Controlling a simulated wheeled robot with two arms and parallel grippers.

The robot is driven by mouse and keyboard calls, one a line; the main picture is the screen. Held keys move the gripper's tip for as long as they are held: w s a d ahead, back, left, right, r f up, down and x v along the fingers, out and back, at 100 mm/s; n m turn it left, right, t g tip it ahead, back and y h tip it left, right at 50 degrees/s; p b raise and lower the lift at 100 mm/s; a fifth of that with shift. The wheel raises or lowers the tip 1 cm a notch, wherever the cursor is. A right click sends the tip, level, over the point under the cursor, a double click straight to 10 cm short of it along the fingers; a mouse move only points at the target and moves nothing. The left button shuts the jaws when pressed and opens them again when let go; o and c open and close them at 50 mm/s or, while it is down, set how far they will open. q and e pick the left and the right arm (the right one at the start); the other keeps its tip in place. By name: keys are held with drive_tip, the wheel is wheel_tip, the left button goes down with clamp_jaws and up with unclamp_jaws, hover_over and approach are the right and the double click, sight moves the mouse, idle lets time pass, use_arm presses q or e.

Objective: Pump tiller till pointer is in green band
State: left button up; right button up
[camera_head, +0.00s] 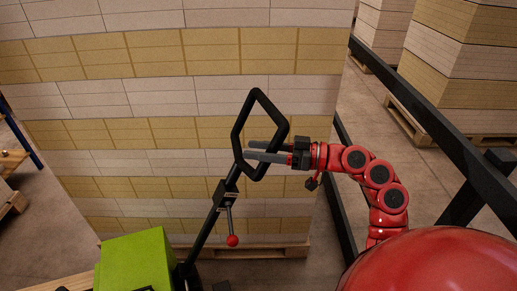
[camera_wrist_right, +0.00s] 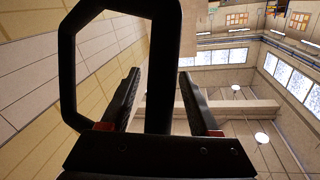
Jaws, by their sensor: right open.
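The tiller (camera_head: 205,237) is a black shaft that leans up to the right from beside a green housing. It ends in an angular black loop handle (camera_head: 271,103). A small lever with a red knob (camera_head: 232,241) hangs from the shaft below the loop. My right gripper (camera_head: 248,150) is at the lower part of the loop, fingers pointing left. In the right wrist view the loop's bar (camera_wrist_right: 160,30) runs between my open fingers (camera_wrist_right: 160,74), which are not closed on it. No pointer or green band shows. My left gripper is out of view.
The lime-green housing (camera_head: 138,262) stands at the bottom left. A tall ream stack (camera_head: 140,98) on a pallet (camera_head: 270,252) fills the space behind the tiller. A dark rail (camera_head: 435,115) runs along the right, with more stacks (camera_head: 460,60) beyond it.

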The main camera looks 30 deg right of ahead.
drive_tip(key=shift+c, duration=0.2)
clamp_jaws()
idle(1.1)
